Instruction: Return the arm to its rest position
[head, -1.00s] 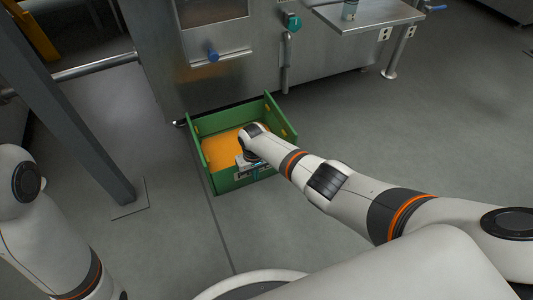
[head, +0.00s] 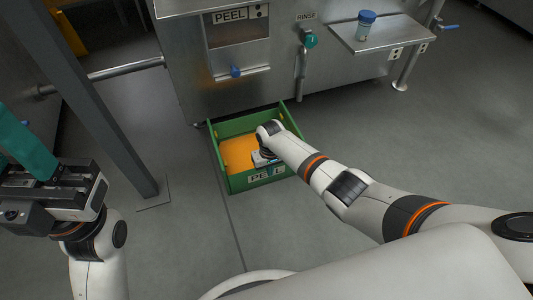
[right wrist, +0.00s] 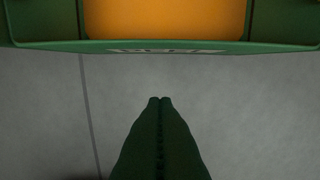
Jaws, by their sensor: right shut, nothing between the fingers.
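My right gripper (right wrist: 160,101) is shut and empty in the right wrist view, its two dark green fingers pressed together over the grey floor. The front wall of the green peel drawer (right wrist: 160,46) crosses the top of that view, apart from the fingertips in the picture. In the head view my right arm reaches over the drawer's front right corner, and its wrist hides most of the gripper. My left gripper (head: 25,150) is at the left edge of the head view with teal fingers pointing up-left; whether they are apart does not show.
The open green drawer (head: 240,183) holds an orange mass (head: 238,153) and stands below the steel machine (head: 200,50). A blue-capped jar (head: 366,24) stands on the side shelf (head: 395,35). A grey post (head: 100,100) stands near my left arm. Floor to the right is clear.

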